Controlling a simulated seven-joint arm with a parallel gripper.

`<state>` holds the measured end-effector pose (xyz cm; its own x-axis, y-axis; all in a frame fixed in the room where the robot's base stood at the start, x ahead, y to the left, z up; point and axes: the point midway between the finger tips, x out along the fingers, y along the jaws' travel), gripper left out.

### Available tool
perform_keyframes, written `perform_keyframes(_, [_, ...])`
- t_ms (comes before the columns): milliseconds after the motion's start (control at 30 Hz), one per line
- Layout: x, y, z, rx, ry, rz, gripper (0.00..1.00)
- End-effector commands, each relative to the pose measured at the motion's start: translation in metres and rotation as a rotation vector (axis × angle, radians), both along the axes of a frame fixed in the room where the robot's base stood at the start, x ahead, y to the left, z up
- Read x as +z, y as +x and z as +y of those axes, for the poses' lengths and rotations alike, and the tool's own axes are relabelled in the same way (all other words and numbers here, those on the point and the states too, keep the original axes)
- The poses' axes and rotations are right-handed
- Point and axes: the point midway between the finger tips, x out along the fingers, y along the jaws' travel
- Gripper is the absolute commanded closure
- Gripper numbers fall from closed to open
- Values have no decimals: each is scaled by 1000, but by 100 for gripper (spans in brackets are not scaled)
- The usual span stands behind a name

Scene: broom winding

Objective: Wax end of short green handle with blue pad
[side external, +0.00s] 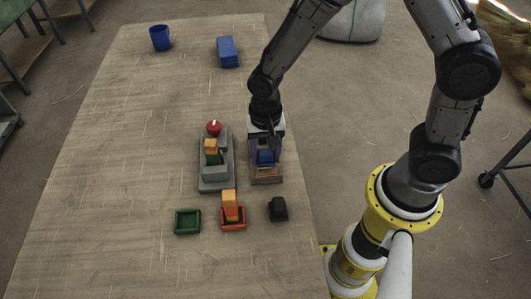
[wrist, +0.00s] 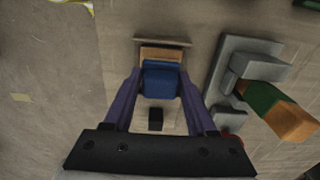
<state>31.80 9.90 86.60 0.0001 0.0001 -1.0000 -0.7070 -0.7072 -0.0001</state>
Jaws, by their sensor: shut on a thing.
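My gripper (side external: 266,146) has its two purple fingers on either side of the blue pad (side external: 265,157) and is shut on it. The wrist view shows the pad (wrist: 160,80) between the fingertips, at a wooden holder (wrist: 161,54). In the side view this holder (side external: 266,181) is under my gripper; I cannot tell whether the pad is clear of it. The green handle (wrist: 262,99), with an orange-tan end (wrist: 293,123), rests tilted in a grey fixture (wrist: 230,60). In the side view, the handle (side external: 213,158) and fixture (side external: 205,184) are just left of my gripper.
A red ball (side external: 214,128) is at the fixture's far end. A green tray (side external: 188,222), an orange tray (side external: 232,224) with an orange block (side external: 230,200), and a black block (side external: 278,208) stand nearer. A blue cup (side external: 160,38) and blue box (side external: 228,52) stand far back. The table's left side is clear.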

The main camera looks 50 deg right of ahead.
Motion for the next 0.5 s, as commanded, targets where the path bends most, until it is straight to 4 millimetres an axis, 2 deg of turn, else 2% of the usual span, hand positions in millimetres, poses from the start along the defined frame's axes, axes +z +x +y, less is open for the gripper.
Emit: perform_keyframes(500, [-4,0,0,0,-1,1,88])
